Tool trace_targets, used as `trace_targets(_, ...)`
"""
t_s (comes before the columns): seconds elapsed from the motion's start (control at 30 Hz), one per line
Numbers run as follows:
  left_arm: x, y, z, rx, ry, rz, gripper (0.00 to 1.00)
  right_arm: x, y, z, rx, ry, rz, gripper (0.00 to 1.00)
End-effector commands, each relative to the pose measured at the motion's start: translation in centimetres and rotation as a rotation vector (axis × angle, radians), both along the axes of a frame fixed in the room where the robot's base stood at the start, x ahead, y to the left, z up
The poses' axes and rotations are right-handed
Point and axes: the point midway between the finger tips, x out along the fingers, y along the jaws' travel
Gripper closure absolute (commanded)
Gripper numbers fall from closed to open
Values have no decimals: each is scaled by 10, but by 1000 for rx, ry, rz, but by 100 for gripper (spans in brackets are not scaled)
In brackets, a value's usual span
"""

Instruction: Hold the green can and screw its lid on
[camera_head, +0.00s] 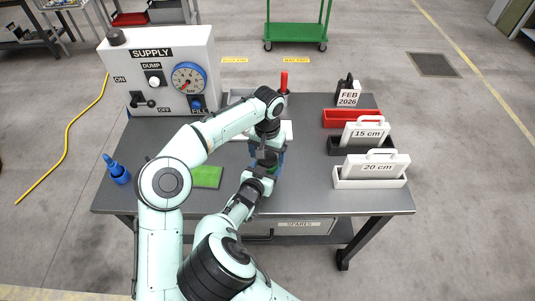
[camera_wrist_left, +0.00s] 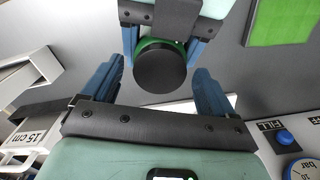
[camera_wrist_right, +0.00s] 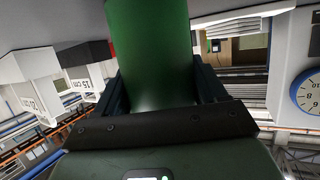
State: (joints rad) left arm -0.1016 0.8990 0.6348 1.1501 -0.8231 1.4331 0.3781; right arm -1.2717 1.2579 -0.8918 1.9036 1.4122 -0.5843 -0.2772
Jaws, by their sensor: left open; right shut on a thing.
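The green can (camera_wrist_right: 150,50) stands between the fingers of my right gripper (camera_wrist_right: 160,85), which is shut on it. In the left wrist view a green edge of the can (camera_wrist_left: 150,43) shows behind a round black lid (camera_wrist_left: 160,72). The lid sits at the can's top; I cannot tell how tightly it is seated. My left gripper (camera_wrist_left: 160,78) is open, its blue fingers on either side of the lid with gaps. In the head view my left gripper (camera_head: 266,160) is above my right gripper (camera_head: 262,178), and the can is mostly hidden.
The grey table (camera_head: 310,200) holds a supply box (camera_head: 160,70) at the back left, a green mat (camera_head: 207,177) and a blue holder (camera_head: 118,172) at the left. Bins with 15 cm (camera_head: 366,133) and 20 cm (camera_head: 372,170) labels stand at the right.

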Motion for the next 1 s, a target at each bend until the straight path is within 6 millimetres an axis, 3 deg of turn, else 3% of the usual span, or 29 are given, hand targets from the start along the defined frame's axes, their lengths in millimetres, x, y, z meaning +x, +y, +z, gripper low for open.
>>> trace_targets(0.43,1,-1,64,-1,-3,0,13,0,0,1,0,-1,0,100)
trace_targets(0.83,0,0,74,0,-1,0,13,0,0,1,0,-2,0,100)
trace_targets(0.87,0,0,74,0,-1,0,13,0,0,1,0,-1,0,23)
trace_targets(0.93,0,0,74,0,-1,0,13,0,0,1,0,-1,0,0)
trace_targets(1.0,0,0,74,0,-1,0,13,0,0,1,0,-1,0,0)
